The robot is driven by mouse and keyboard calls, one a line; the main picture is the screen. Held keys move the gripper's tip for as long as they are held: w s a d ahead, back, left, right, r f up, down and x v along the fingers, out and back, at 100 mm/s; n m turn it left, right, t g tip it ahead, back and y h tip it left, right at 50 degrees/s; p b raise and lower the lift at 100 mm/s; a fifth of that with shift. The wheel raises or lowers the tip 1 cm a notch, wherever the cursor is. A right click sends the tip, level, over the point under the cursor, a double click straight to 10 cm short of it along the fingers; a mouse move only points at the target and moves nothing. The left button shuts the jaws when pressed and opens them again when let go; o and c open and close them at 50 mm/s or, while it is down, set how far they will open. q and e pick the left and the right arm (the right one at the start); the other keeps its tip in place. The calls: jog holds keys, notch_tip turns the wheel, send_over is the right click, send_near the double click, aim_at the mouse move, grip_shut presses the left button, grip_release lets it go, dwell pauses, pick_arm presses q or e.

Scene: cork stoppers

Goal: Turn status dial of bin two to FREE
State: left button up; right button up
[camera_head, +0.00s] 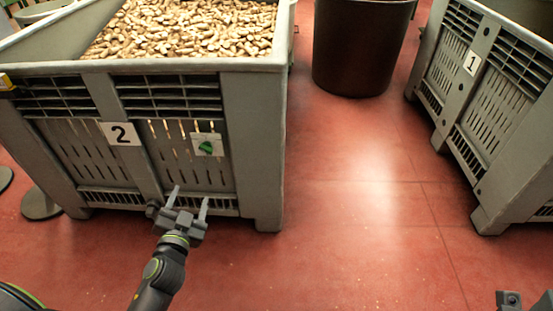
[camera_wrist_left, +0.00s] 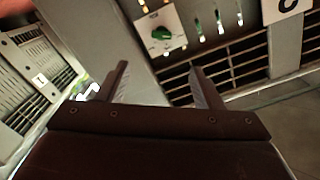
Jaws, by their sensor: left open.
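Bin two (camera_head: 244,150) is a grey slatted crate full of corks at the left, with a number 2 label (camera_head: 121,134) on its front. Right of the label is a pale square plate with the green status dial (camera_head: 206,147). The dial also shows in the left wrist view (camera_wrist_left: 161,33), on its plate near the top. Markings on the plate are too small to read. My left gripper (camera_head: 188,190) is open and empty, below the dial and in front of the bin's lower front. A part at the bottom right corner may be my right arm; its fingers are not visible.
Bin one (camera_head: 490,100), another grey crate, stands at the right with a number 1 label (camera_head: 472,63). A dark round container (camera_head: 360,50) stands at the back between the bins. The red floor (camera_head: 350,220) between them is clear.

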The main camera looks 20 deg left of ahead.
aim_at(206, 150)
pick_arm(q)
jog(key=shift+t, duration=0.3)
jog(key=b+x, duration=0.1)
jog(key=x, duration=1.6)
jog(key=shift+w+r+b, duration=0.15)
jog(key=shift+w+b, duration=0.05)
jog(key=shift+b, duration=0.15)
jog(key=c, duration=1)
